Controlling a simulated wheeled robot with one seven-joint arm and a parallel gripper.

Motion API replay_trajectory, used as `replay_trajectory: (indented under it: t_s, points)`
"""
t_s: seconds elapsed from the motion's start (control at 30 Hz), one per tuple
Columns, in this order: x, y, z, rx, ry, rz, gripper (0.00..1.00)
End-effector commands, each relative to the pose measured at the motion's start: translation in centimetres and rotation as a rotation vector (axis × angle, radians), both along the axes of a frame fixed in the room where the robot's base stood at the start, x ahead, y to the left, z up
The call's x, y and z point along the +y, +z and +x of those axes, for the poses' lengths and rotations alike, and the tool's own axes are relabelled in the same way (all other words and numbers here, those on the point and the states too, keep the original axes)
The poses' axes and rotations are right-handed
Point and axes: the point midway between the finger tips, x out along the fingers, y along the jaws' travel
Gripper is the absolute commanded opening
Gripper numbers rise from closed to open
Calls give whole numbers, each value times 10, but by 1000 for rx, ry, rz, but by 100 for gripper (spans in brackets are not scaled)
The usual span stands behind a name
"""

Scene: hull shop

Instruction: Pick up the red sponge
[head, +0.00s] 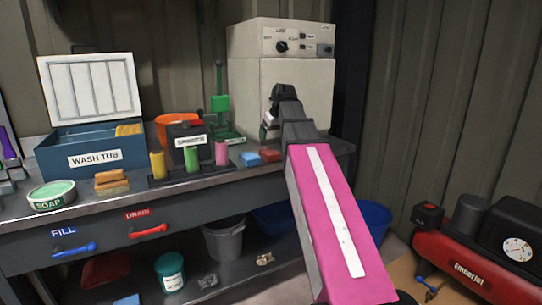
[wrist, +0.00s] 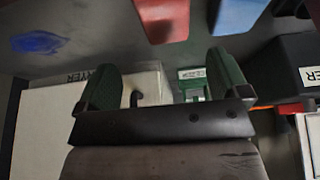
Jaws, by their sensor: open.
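The red sponge (head: 270,155) lies on the bench top near its right end, just right of the blue sponge (head: 250,159). In the wrist view the red sponge (wrist: 163,18) is at the top centre, partly cut off by the frame edge, with the blue sponge (wrist: 238,17) to its right. My gripper (head: 269,127) is over the bench beside the white machine, partly hidden by my arm in the head view. In the wrist view its two green fingers (wrist: 172,75) stand wide apart with nothing between them. The red sponge is beyond the fingertips, not touched.
The white machine (head: 280,92) stands behind my gripper. A rack (head: 193,172) with yellow, green and pink cylinders stands left of the sponges. Further left are orange sponges (head: 111,181), a soap dish (head: 52,195) and the wash tub (head: 90,155). A red compressor (head: 465,262) is at right.

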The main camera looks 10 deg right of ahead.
Motion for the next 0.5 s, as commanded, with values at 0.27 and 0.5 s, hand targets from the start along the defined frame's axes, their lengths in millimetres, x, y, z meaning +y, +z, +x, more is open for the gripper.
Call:
replay_trajectory:
  t_s: [0.27,0.5]
  points:
    - [4,-29,11,1,-1,0,94]
    - [8,-43,13,1,-1,0,94]
